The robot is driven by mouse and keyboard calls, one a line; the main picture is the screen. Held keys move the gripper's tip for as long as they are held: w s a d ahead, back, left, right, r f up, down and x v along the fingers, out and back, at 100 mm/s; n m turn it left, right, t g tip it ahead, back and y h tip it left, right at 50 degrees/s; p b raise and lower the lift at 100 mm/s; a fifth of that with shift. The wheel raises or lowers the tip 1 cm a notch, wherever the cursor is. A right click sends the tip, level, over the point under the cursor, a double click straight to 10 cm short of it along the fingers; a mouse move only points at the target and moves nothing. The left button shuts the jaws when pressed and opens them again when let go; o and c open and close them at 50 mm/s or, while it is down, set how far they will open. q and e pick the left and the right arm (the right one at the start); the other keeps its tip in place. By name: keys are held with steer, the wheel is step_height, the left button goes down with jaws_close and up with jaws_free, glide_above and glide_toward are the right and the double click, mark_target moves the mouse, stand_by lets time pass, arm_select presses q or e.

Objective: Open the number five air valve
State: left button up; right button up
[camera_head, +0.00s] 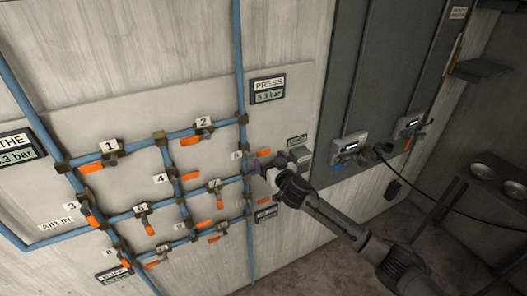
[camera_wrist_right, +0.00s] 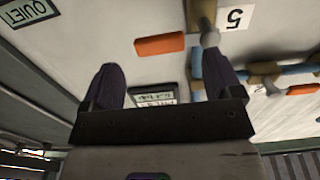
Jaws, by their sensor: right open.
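The number five label (camera_head: 237,155) sits at the right side of the blue pipe grid on the wall. It also shows in the right wrist view (camera_wrist_right: 236,18). The valve's orange handle (camera_head: 264,153) sticks out to the right of the pipe, close to my right gripper (camera_head: 268,168). In the right wrist view the orange handle (camera_wrist_right: 160,44) lies across the picture, beyond and between the two dark fingertips of my open right gripper (camera_wrist_right: 164,75). The right finger overlaps the valve body's surroundings; whether it touches cannot be told. My left gripper is not in view.
Other numbered valves with orange handles, such as number two (camera_head: 190,140) and number seven (camera_head: 220,203), crowd the grid to the left. A PRESS display (camera_head: 268,89) is above. A grey cabinet (camera_head: 385,70) stands to the right, with a hanging black cable (camera_head: 440,207).

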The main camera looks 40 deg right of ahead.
mark_target(264, 154)
steer(key=shift+w+d, duration=0.25)
steer(key=shift+w, duration=1)
steer(key=shift+w+d, duration=0.2)
steer(key=shift+w, duration=1.05)
steer(key=c, duration=1.3)
steer(key=shift+a+f+m+b, duration=0.1)
steer(key=shift+f+m+b, duration=0.75)
steer(key=shift+m, duration=0.75)
steer(key=shift+w+a+f+m+p, duration=0.15)
steer(key=shift+a+f+m, duration=0.6)
steer(key=shift+m, duration=1.7)
steer(key=shift+w+a+f+m+p, duration=0.2)
steer(key=shift+a+f+m, duration=0.55)
steer(key=shift+m, duration=1.75)
steer(key=shift+w+a+f+m+p, duration=0.15)
steer(key=shift+a+f+m, duration=0.55)
steer(key=shift+m, duration=1.75)
steer(key=shift+a+r, duration=0.15)
steer(key=shift+a, duration=0.1)
